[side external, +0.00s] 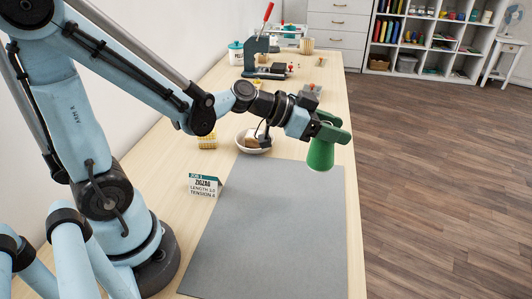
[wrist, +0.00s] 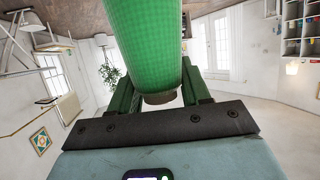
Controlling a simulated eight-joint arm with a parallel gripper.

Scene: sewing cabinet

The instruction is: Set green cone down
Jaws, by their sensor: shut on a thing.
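The green cone (side external: 321,155) is in my gripper (side external: 326,130) in the side external view. It hangs near the far right corner of the grey mat (side external: 270,225); I cannot tell its exact height over the mat. In the wrist view the green cone (wrist: 146,40) fills the upper middle, between the two green fingers of my gripper (wrist: 155,85). The fingers are shut on it. The cone's far end is cut off by the top of the wrist view.
A machine with a red lever (side external: 256,48) stands farther back. The mat is bare. The table's right edge is close to the cone.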

